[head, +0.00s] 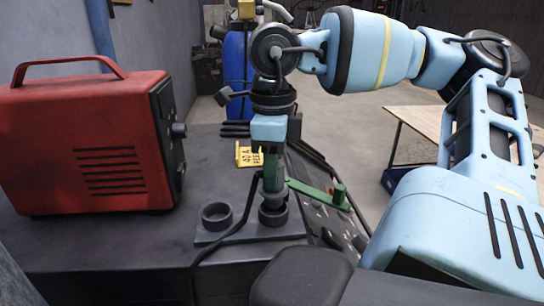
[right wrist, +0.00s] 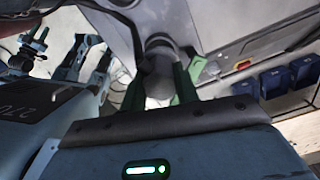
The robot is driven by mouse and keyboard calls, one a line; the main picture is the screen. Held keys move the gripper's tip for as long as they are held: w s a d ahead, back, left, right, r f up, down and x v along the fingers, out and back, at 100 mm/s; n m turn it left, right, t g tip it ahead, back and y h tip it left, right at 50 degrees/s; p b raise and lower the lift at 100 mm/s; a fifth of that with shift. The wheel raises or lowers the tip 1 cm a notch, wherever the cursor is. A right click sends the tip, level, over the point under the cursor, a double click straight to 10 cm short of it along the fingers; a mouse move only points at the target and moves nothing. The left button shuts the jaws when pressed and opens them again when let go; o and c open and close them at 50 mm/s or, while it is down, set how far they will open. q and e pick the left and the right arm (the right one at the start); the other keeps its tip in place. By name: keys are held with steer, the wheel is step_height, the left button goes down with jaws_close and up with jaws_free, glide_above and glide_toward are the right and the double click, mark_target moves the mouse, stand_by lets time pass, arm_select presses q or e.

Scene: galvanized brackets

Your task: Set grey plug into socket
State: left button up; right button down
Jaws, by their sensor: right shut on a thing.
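My right gripper (head: 271,188) points down, its green fingers shut on the grey plug. The plug (right wrist: 157,75) shows as a dark grey cylinder between the fingers in the right wrist view. In the head view the gripper is directly over the right one of two round grey sockets (head: 273,216), with the plug's lower end at its mouth. Fingers partly hide the plug, so I cannot tell how deep it sits. The left socket ring (head: 216,217) is empty. A dark cable runs from the plug down to the left. My left gripper is not in view.
A red metal box (head: 85,140) with a handle stands at left on the dark bench (head: 110,255). A yellow label sign (head: 249,155) stands behind the gripper. A blue cylinder (head: 238,75) stands farther back.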

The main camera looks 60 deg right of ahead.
steer(key=shift+f+b, duration=0.3)
steer(key=shift+f, duration=1.1)
steer(key=c, duration=1)
jaws_free()
steer(key=shift+o, duration=0.2)
step_height(320, 180, up, 8)
steer(key=shift+f+b, duration=0.1)
steer(key=shift+b, duration=0.2)
